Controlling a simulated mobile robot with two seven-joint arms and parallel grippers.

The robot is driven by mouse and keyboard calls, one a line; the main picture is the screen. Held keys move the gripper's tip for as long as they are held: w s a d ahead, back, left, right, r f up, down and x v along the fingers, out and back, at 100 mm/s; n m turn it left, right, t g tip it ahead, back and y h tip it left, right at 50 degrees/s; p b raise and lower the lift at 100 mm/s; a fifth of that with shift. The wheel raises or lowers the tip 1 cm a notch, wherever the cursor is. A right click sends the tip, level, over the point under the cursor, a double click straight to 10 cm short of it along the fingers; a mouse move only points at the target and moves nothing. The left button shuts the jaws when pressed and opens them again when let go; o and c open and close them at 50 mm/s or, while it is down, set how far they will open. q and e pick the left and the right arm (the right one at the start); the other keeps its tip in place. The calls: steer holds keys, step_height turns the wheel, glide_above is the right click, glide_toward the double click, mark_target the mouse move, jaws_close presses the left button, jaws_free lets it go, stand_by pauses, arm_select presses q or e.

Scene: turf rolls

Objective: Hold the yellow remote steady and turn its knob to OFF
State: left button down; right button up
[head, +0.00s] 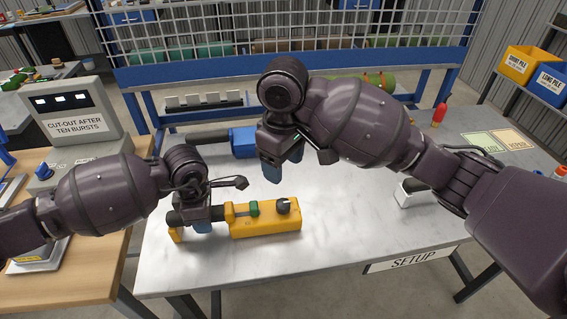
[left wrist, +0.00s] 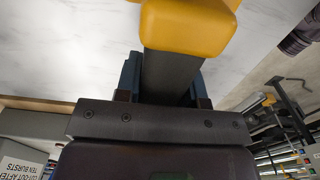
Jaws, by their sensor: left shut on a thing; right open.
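The yellow remote (head: 265,225) lies on the metal table near its front edge. On its top are a green part (head: 254,208) and a dark grey knob (head: 283,205); I cannot read the knob's setting. My left gripper (head: 203,226) is shut on the remote's dark handle, left of the yellow body. The left wrist view shows the dark handle (left wrist: 170,72) between the fingers, with the yellow end (left wrist: 188,25) beyond. My right gripper (head: 285,165) is open and empty, above the table behind the knob, apart from the remote.
A blue tool (head: 243,142) with a dark handle lies behind the left gripper. A small white box (head: 408,195) and a red bottle (head: 439,114) stand to the right. A grey cut-out box (head: 75,125) stands on the left bench.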

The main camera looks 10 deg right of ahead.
arm_select(q)
steer(key=shift+s+f, duration=0.1)
steer(key=shift+f, duration=0.2)
steer(key=c, duration=0.8)
jaws_free()
steer(key=shift+o, duration=0.8)
steer(key=shift+r, duration=0.2)
